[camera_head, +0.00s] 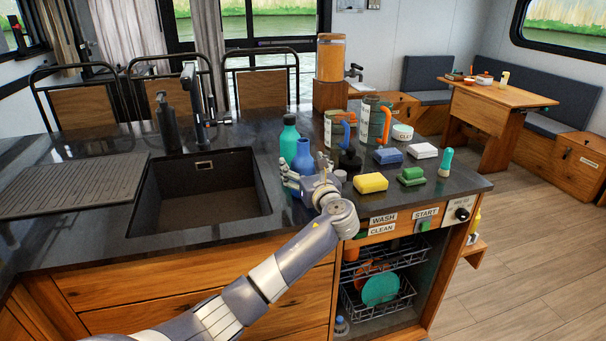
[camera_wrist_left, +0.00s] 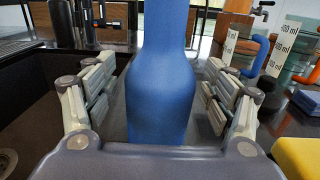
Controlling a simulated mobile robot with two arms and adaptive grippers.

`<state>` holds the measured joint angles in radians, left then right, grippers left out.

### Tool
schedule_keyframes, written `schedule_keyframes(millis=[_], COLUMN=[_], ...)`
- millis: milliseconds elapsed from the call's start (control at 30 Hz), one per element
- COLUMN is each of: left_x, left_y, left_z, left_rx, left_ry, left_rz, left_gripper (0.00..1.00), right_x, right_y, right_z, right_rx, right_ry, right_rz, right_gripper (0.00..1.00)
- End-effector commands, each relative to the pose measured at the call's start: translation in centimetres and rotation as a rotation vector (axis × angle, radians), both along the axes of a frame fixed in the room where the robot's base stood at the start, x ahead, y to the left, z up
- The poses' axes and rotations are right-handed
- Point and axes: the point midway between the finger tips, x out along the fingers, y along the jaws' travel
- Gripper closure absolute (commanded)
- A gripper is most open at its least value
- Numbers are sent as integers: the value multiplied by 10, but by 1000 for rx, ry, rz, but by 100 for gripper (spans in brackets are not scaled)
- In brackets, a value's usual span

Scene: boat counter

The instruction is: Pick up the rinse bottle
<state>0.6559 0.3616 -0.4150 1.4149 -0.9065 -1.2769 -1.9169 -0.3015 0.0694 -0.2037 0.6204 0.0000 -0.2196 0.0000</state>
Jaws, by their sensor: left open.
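A blue bottle (camera_head: 303,156) with a narrow neck stands on the dark counter, right of the sink. My left gripper (camera_head: 305,178) is at the bottle's near side and hides its lower part. In the left wrist view the blue bottle (camera_wrist_left: 160,92) stands upright between the two open fingers, with a gap visible on each side. A taller teal bottle (camera_head: 289,140) with a dark cap stands just behind it. I cannot read a label on either bottle, so I cannot tell by text which is the rinse bottle. My right gripper is not in view.
The sink (camera_head: 205,190) is left of the gripper. An open dishwasher rack (camera_head: 378,292) is below the counter. A black dispenser (camera_head: 167,125) stands behind the sink.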

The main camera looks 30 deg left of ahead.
Motion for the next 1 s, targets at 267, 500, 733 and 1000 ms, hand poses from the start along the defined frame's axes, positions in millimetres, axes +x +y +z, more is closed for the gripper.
schedule_keyframes(millis=[267, 500, 733, 1000], left_x=[0, 0, 0, -3], left_y=[0, 0, 0, -9], left_z=[0, 1, 9, 37], left_rx=[0, 1, 0, -1], left_ry=[0, -1, -4, -3], left_rz=[0, 0, 1, -4], left_gripper=[75, 78, 78, 78], right_x=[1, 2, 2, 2], right_y=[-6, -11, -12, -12], right_z=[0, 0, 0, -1], right_rx=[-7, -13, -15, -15], right_ry=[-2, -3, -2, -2], right_rz=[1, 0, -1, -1], right_gripper=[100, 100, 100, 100])
